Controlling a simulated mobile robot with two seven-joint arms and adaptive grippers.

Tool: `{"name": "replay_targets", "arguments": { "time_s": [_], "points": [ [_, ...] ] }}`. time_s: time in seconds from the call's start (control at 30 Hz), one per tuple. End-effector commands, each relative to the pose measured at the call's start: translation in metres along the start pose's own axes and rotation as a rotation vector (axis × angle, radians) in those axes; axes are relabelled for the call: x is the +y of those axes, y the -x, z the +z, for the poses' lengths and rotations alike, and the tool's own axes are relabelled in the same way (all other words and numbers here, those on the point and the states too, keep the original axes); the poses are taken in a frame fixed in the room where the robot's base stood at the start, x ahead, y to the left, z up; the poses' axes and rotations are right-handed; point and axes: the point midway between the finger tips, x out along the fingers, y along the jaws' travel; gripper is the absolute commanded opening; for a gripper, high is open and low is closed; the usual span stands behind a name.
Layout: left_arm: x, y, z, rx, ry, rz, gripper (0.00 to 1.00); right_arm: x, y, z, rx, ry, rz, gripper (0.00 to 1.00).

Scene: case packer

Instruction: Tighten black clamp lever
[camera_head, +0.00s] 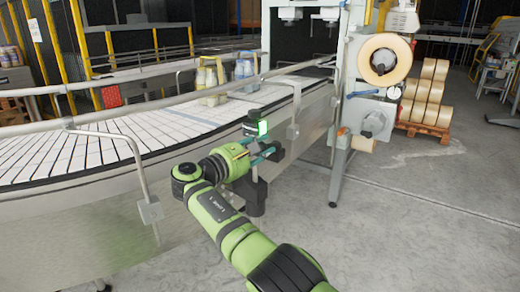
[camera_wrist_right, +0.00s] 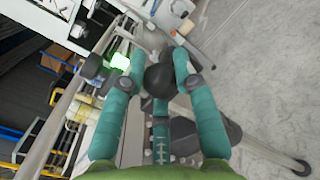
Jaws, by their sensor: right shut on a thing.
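The black clamp lever (camera_wrist_right: 159,78) shows in the right wrist view as a dark rounded knob between my right gripper's two teal fingers. My right gripper (camera_wrist_right: 157,62) is shut on it, one finger on each side. In the head view, my right gripper (camera_head: 268,151) is at the conveyor's outer side, just below a small device with a green light (camera_head: 262,128). The lever is hard to make out there among the fingers and dark parts. The green light also shows left of the fingers in the wrist view (camera_wrist_right: 120,62). My left gripper is not in view.
A slatted conveyor (camera_head: 75,155) with a metal guide rail (camera_head: 150,104) runs behind the gripper. Yellowish bottle packs (camera_head: 207,77) stand on it. A machine with a tape roll (camera_head: 383,60) stands to the right. The grey floor (camera_head: 430,220) at right is clear.

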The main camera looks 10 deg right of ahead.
Motion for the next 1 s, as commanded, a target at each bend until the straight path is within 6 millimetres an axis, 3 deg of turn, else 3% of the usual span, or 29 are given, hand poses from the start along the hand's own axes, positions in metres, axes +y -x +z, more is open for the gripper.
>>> {"name": "replay_targets", "arguments": {
  "time_s": [0.2,0.23,0.27,0.67,0.77,1.0],
  "points": [
    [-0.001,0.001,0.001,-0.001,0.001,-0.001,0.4,0.001,-0.002,0.007,-0.015,-0.004,0.001,0.0],
    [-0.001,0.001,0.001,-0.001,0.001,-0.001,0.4,0.001,-0.002,0.007,-0.015,-0.004,0.001,0.41],
    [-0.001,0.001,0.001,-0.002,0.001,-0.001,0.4,0.001,-0.002,0.007,-0.014,-0.004,0.001,0.53],
    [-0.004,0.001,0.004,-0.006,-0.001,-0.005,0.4,0.001,0.003,0.003,-0.006,-0.001,0.002,0.53],
    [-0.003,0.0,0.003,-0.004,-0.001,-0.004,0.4,0.001,0.013,0.002,-0.005,0.0,0.003,0.53],
    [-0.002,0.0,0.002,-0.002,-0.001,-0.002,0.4,0.001,0.064,0.003,-0.009,-0.001,0.005,0.53]
  ]
}}
